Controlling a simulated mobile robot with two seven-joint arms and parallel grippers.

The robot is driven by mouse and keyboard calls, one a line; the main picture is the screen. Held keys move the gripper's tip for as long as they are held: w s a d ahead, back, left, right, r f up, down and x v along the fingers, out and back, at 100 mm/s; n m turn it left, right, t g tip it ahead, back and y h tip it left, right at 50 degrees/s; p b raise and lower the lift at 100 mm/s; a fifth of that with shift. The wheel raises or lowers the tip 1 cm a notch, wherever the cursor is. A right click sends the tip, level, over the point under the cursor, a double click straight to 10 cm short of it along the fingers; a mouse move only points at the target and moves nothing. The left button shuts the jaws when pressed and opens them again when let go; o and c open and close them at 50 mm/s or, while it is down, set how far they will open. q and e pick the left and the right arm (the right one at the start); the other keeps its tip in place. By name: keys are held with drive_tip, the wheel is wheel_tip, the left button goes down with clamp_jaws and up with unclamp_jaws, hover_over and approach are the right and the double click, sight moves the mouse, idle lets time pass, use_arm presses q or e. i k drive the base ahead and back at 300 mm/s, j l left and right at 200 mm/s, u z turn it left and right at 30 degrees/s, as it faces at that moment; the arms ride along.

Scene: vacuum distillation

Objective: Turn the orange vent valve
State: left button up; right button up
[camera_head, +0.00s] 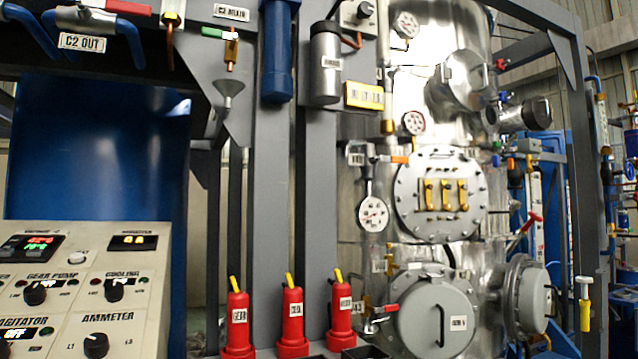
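A small valve with an orange lever handle (399,159) sits on the pipework left of the round bolted flange, above a white-faced gauge. The orange lever lies roughly level and points right. I cannot read a label that names it as the vent valve. Neither of my grippers is in view, and nothing touches the lever.
A large steel vessel (440,110) with a bolted flange (440,195) and a round hatch (435,315) stands behind. Grey frame posts (271,190), red cylinders (291,315) and a pressure gauge (373,213) are nearby. A control panel (85,290) fills the lower left.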

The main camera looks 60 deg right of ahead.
sight(392, 158)
drive_tip(key=z, duration=0.45)
drive_tip(key=l+z, duration=0.1)
drive_tip(key=z, duration=0.35)
drive_tip(key=l+z, duration=0.1)
drive_tip(key=z, duration=0.3)
drive_tip(key=k+l+z, duration=0.1)
drive_tip(key=z, duration=0.8)
